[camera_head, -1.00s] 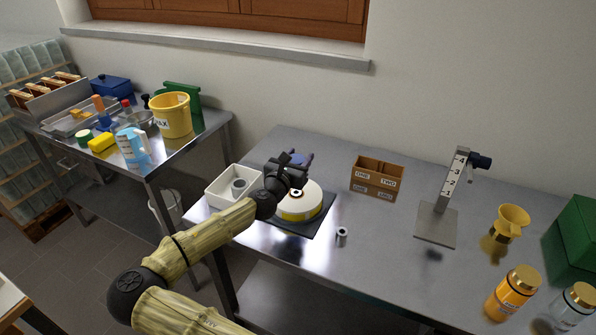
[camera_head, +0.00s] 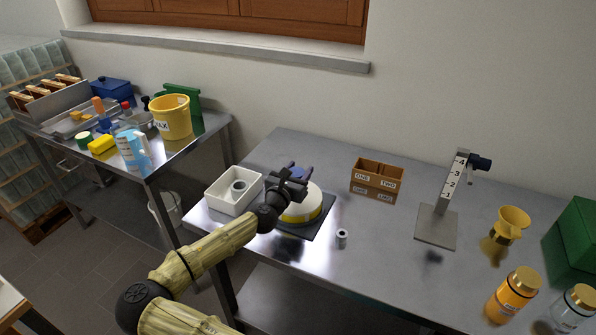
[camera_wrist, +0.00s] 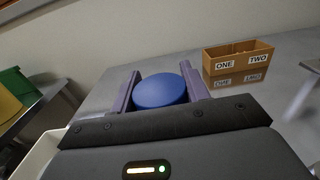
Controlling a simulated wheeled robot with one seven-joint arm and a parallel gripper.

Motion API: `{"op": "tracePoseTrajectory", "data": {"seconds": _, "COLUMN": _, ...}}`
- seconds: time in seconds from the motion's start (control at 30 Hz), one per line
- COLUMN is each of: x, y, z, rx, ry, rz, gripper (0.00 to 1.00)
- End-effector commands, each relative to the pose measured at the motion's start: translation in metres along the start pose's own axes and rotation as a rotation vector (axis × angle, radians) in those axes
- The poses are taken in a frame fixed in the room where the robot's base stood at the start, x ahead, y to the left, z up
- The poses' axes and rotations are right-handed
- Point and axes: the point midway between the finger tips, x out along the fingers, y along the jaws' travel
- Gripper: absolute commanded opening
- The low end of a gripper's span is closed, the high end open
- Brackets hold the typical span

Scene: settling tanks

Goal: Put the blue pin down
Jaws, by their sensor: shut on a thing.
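My gripper (camera_head: 292,174) is shut on the blue pin (camera_wrist: 160,91), whose round blue top shows between the two fingers in the wrist view. In the head view the pin (camera_head: 298,172) is partly hidden by the gripper. It is over or just behind a round white and yellow piece (camera_head: 313,207) on a dark square base (camera_head: 312,232). I cannot tell whether the pin touches anything below. The pin's lower part is hidden.
A white tray (camera_head: 216,200) with a grey ring (camera_head: 239,187) stands left of the round piece. A small grey cylinder (camera_head: 342,238) stands to its right. A brown box (camera_head: 377,185) marked ONE and TWO stands behind.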

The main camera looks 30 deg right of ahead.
Motion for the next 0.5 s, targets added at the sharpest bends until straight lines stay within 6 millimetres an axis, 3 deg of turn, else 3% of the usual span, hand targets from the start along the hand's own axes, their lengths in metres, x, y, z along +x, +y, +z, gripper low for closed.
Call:
{"op": "tracePoseTrajectory", "data": {"seconds": 0.43, "x": -0.0001, "y": 0.0003, "z": -0.0089, "rx": 0.000, "ry": -0.001, "rz": 0.000, "gripper": 0.23}}
{"op": "tracePoseTrajectory", "data": {"seconds": 0.47, "x": -0.0001, "y": 0.0003, "z": -0.0089, "rx": 0.000, "ry": 0.000, "rz": 0.000, "gripper": 0.47}}
{"op": "tracePoseTrajectory", "data": {"seconds": 0.5, "x": -0.0001, "y": 0.0003, "z": -0.0089, "rx": 0.000, "ry": 0.000, "rz": 0.000, "gripper": 0.55}}
